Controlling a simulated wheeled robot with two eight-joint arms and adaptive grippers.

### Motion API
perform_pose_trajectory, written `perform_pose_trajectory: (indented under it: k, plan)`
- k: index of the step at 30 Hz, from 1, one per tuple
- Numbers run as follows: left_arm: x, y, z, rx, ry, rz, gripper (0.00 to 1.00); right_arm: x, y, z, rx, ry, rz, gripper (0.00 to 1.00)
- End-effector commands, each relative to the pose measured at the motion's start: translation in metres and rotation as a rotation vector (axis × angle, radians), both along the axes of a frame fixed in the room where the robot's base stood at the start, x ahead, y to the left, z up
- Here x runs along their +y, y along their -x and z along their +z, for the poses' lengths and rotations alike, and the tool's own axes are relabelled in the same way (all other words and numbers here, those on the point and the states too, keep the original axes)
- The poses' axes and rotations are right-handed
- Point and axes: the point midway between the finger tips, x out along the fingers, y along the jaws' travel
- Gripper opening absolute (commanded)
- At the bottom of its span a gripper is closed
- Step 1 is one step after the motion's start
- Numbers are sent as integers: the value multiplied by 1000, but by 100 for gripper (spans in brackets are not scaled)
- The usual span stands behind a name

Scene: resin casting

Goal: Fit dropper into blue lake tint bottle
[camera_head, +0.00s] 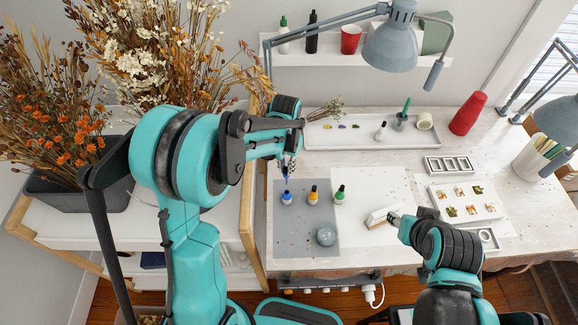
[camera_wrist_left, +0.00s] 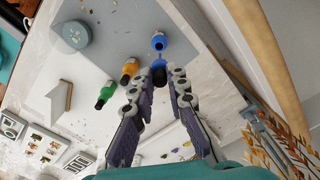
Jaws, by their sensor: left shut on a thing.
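The blue lake tint bottle (camera_head: 287,198) stands upright on the grey mat, and its mouth looks open in the left wrist view (camera_wrist_left: 158,41).
A round grey-blue jar (camera_head: 326,236) is in front. A lamp (camera_head: 391,45) hangs over the back.

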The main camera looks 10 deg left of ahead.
Motion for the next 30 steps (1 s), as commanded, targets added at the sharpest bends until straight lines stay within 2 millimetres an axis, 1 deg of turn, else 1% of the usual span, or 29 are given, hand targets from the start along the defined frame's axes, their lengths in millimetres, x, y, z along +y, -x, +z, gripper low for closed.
perform_pose_trajectory:
  k: [7,10,14,22,25,30]
  plan:
    - [0,0,-1,0,0,0,6,0,0,-1,0,0,0,40]
    - [0,0,-1,0,0,-1,6,0,0,-5,0,0,0,40]
    - [0,0,-11,0,0,-1,6,0,0,-14,0,0,0,40]
    - [0,0,-36,0,0,-1,6,0,0,-37,0,0,0,40]
    - [0,0,-39,0,0,-1,6,0,0,-39,0,0,0,40]
    - [0,0,-38,0,0,-1,6,0,0,-38,0,0,0,40]
